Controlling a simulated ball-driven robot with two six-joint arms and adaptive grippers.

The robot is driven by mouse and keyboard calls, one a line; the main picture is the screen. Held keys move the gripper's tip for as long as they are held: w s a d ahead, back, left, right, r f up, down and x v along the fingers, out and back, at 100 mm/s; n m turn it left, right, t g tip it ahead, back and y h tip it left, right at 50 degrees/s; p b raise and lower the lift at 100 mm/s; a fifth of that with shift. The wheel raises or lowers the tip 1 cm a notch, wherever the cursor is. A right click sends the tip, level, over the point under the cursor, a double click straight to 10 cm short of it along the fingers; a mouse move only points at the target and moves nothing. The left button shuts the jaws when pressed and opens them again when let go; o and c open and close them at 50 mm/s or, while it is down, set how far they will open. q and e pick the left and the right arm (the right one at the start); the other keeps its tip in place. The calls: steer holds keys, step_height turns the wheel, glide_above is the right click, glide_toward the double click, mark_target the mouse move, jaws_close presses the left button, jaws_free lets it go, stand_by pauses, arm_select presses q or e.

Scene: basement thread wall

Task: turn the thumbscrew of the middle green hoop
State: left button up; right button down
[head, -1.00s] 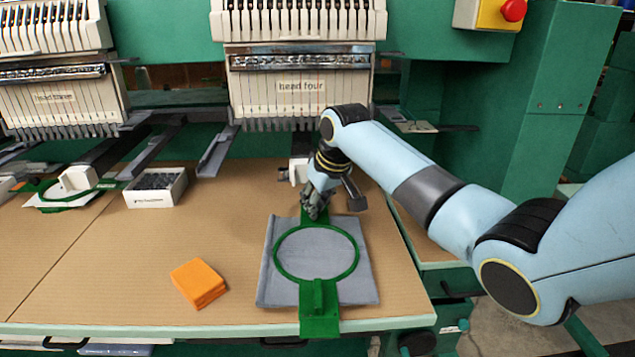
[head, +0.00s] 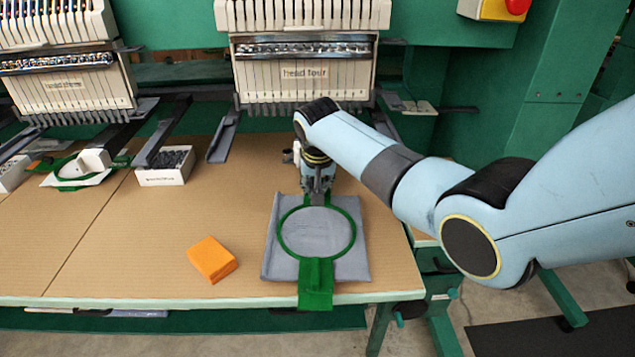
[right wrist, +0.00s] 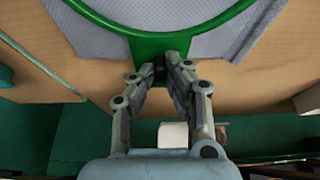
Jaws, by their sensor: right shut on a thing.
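A green hoop (head: 281,243) lies on a grey cloth (head: 361,262) at the front right of the table, with a broad green tab (head: 316,285) at its near side. My right gripper (head: 318,200) is at the hoop's far side, pointing down. In the right wrist view, the fingertips of my right gripper (right wrist: 160,72) are shut on a small dark thumbscrew (right wrist: 159,68) at the hoop's green bracket (right wrist: 158,47). The fingers hide most of the thumbscrew. My left gripper is not in view.
An orange block (head: 211,258) lies left of the cloth. A white box of dark pieces (head: 163,177) and another green hoop on white cloth (head: 60,164) are further left. The machine head labelled head four (head: 304,75) stands behind my gripper.

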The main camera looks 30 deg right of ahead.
stand_by(0.3)
steer(key=c, duration=1.4)
jaws_free()
steer(key=shift+o, duration=0.2)
steer(key=v, duration=1.2)
